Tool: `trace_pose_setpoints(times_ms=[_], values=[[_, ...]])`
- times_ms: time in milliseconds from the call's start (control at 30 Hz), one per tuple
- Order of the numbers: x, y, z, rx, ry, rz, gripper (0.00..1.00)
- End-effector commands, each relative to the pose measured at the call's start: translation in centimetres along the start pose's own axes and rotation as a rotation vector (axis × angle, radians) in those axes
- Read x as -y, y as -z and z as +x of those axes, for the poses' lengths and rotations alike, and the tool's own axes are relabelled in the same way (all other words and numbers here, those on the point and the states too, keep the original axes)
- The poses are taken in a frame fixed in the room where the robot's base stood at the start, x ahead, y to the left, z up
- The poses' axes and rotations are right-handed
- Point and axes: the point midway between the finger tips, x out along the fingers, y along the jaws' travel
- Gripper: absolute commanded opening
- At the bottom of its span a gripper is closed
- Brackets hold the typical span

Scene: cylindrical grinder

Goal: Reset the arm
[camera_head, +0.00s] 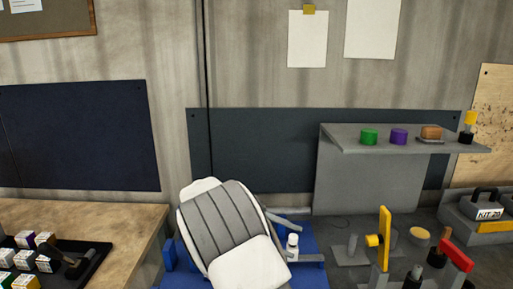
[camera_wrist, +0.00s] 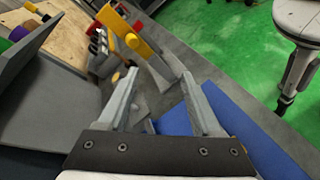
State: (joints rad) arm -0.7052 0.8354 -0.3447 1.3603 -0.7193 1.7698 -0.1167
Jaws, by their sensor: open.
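My gripper (camera_head: 310,243) shows in the head view at the lower middle, at the end of my white and grey arm, with its fingers pointing right. In the wrist view my gripper (camera_wrist: 160,77) has its two grey fingers spread wide. I see nothing held between them. The arm hangs over a blue surface (camera_head: 305,276), which also shows below the right finger in the wrist view (camera_wrist: 250,125). A small white upright piece (camera_head: 292,247) appears between the fingers in the head view; I cannot tell its depth.
A grey shelf (camera_head: 365,143) carries a green piece (camera_head: 369,136), a purple piece (camera_head: 399,136) and a brown block (camera_head: 431,132). A yellow upright part (camera_head: 384,238) and a red-topped part (camera_head: 456,256) stand at right. A black tray (camera_head: 95,250) lies on the wooden bench (camera_head: 120,222).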

Motion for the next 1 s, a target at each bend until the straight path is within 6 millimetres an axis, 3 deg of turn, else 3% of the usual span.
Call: trace_pose_setpoints(times_ms=[200, 433, 700, 1000], values=[[-1.0, -4.2, 3.7, -0.152, 0.234, 0.043, 0.66], [-0.4, -8.5, 6.3, -0.319, 0.447, 0.122, 0.66], [1.4, -13.6, 7.9, -0.52, 0.654, 0.257, 0.66], [4.3, -18.6, 8.4, -0.738, 0.827, 0.452, 0.66]])
